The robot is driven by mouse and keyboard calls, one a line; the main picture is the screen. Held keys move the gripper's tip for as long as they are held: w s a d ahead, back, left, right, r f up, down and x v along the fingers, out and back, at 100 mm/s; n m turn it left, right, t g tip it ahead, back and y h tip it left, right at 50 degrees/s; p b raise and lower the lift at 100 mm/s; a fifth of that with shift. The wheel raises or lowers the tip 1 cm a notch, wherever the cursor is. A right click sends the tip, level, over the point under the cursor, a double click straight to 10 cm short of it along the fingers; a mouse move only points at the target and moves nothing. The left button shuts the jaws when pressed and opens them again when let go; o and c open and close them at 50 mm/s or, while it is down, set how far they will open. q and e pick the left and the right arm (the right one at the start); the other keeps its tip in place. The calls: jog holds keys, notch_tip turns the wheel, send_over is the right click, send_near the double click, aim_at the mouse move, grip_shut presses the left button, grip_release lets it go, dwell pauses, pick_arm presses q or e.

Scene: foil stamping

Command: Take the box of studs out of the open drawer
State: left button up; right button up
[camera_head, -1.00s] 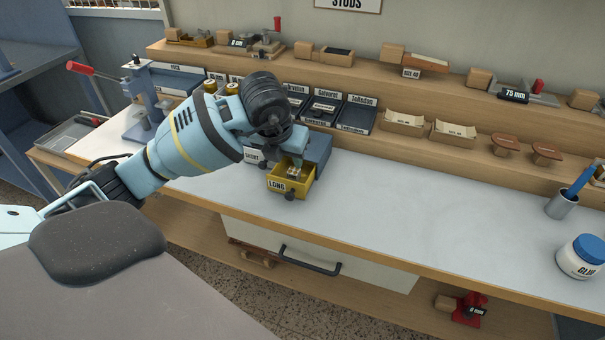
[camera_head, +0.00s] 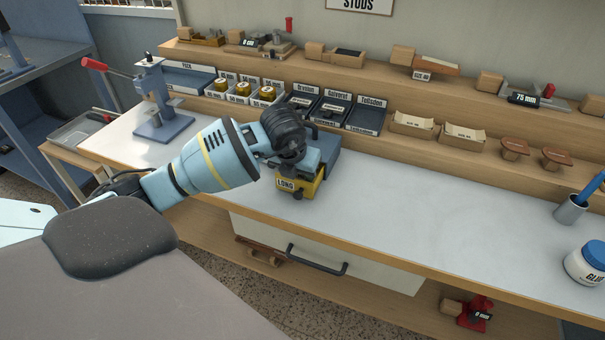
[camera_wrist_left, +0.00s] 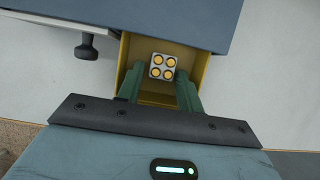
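The yellow drawer labelled LONG (camera_head: 313,188) stands pulled out of the small blue-grey cabinet (camera_head: 328,152) on the white worktop. In the left wrist view, the box of studs (camera_wrist_left: 163,67) is a small pale square block with several round orange-gold studs, inside the yellow drawer (camera_wrist_left: 203,66). My left gripper (camera_wrist_left: 160,84) is open over the drawer. Its two green fingers are spread to either side of the box, with gaps showing between them and it. In the head view, my left gripper (camera_head: 297,172) hides the drawer's inside and the box. My right gripper is not in view.
Black label trays (camera_head: 333,108) and small bins with gold rolls (camera_head: 243,88) line the shelf behind the cabinet. A hand press (camera_head: 157,105) stands at left. A glue jar (camera_head: 588,262) stands at right.

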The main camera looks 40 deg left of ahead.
pick_arm(q)
jog(key=c, duration=0.7)
jog(key=shift+c, duration=0.2)
notch_tip(320, 180, up, 10)
